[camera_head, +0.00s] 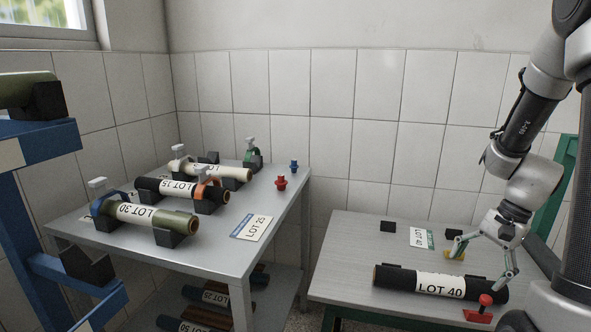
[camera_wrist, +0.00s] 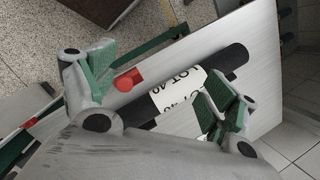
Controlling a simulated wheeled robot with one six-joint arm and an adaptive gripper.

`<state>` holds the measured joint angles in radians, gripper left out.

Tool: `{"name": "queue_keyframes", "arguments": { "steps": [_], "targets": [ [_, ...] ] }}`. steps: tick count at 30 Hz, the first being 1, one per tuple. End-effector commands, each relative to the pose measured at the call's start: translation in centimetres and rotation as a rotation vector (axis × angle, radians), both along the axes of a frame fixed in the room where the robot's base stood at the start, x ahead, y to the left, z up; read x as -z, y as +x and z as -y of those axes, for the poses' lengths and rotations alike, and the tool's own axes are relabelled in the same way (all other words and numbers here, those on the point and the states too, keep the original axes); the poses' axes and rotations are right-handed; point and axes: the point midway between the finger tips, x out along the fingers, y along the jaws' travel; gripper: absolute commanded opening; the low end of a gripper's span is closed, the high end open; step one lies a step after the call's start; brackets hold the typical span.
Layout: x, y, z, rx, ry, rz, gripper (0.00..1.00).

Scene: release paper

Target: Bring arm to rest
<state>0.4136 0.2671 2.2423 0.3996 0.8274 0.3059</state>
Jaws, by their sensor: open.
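My gripper (camera_head: 482,256) is open above the right-hand table, with its fingers spread over a black roll labelled LOT 40 (camera_head: 395,278). In the wrist view my gripper (camera_wrist: 150,95) shows green-padded fingers wide apart, and the black roll (camera_wrist: 235,58) with its white label lies beyond them. Nothing is held between the fingers. Whether a fingertip touches the roll cannot be told. My arm reaches down from the upper right in the head view.
The left table (camera_head: 130,244) bears several labelled rolls, a LOT 25 card (camera_head: 251,227) and red and blue knobs. A blue rack (camera_head: 45,145) stands far left.

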Motion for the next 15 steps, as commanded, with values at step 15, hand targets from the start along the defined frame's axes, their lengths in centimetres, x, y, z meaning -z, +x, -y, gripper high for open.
{"name": "queue_keyframes", "arguments": {
  "steps": [15],
  "targets": [
    [-14.8, -10.8, -4.1, -0.842, -0.36, 0.293, 0.86]
  ]
}}
